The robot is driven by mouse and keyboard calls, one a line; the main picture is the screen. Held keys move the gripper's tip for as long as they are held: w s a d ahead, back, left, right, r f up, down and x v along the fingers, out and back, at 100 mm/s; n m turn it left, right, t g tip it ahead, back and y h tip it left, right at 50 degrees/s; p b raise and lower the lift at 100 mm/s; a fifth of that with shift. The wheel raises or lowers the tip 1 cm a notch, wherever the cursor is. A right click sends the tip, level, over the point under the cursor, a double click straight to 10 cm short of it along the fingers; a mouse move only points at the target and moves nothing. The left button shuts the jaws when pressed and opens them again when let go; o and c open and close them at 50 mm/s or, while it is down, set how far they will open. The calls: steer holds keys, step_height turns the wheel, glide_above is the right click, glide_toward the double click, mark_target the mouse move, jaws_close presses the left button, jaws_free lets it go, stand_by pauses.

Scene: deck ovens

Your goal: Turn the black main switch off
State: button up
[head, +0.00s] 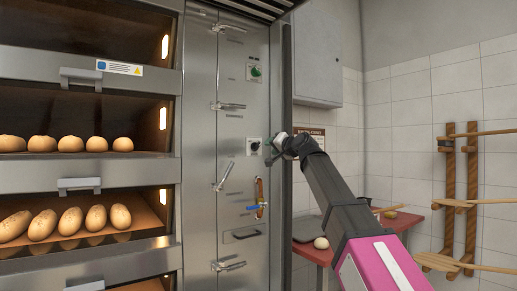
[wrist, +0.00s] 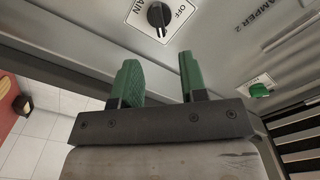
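The black main switch (wrist: 157,17) is a round knob on a white plate marked "MAIN" and "OFF" in the wrist view. In the head view the switch (head: 251,146) sits on the steel control panel, just left of my gripper (head: 272,148). In the wrist view my gripper (wrist: 158,82) shows two green fingers standing apart with nothing between them. The knob lies beyond the fingertips, roughly in line with the gap, and looks apart from them. The knob's pointer is slanted, and I cannot tell which label it points to.
A green knob (head: 256,71) sits higher on the panel; it also shows in the wrist view (wrist: 259,90) beside "DAMPER 2". Several lever handles (head: 228,106) jut from the panel. A red table (head: 411,221) stands right of the panel.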

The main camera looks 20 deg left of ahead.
mark_target(258, 147)
steer(key=x, duration=1)
steer(key=shift+w, duration=0.15)
jaws_close()
